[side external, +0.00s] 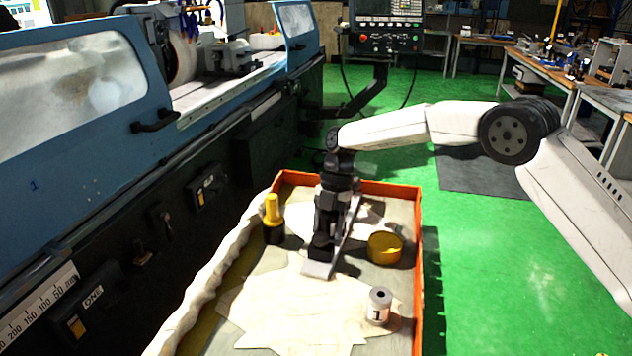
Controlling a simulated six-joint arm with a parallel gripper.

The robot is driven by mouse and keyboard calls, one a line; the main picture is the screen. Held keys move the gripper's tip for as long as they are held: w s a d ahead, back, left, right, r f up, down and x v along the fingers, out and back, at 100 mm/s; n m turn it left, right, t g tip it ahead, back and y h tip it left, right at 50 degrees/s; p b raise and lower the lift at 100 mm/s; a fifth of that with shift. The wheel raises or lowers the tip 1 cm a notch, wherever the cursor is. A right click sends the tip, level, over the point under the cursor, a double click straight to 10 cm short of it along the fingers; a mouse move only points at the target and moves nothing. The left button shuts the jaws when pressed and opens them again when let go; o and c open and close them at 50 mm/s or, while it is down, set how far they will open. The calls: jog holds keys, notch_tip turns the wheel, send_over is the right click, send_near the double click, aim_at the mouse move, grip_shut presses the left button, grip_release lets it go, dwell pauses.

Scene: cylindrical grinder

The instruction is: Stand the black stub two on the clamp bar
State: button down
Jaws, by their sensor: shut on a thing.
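My gripper (324,236) points down over the tray and is shut on a dark piece, most likely the black stub (320,248); the fingers and stub blend together, and no number can be read. A flat grey metal bar (318,270), most likely the clamp bar, shows just below and in front of the stub, and a long thin part of it runs up behind the gripper to the right. I cannot tell whether the stub touches the bar. My gripper hides part of the bar.
An orange-rimmed tray (418,250) bounds the work. A grey cylinder marked 1 (379,308) stands at front right, a round yellow container (384,248) at right, and a yellow-topped black piece (273,218) at left. The blue grinder (95,100) stands left.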

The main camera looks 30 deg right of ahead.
jog(key=shift+f, duration=0.45)
dwell(0.3)
grip_release()
jog(key=shift+f, duration=0.15)
jog(key=shift+r, duration=0.2)
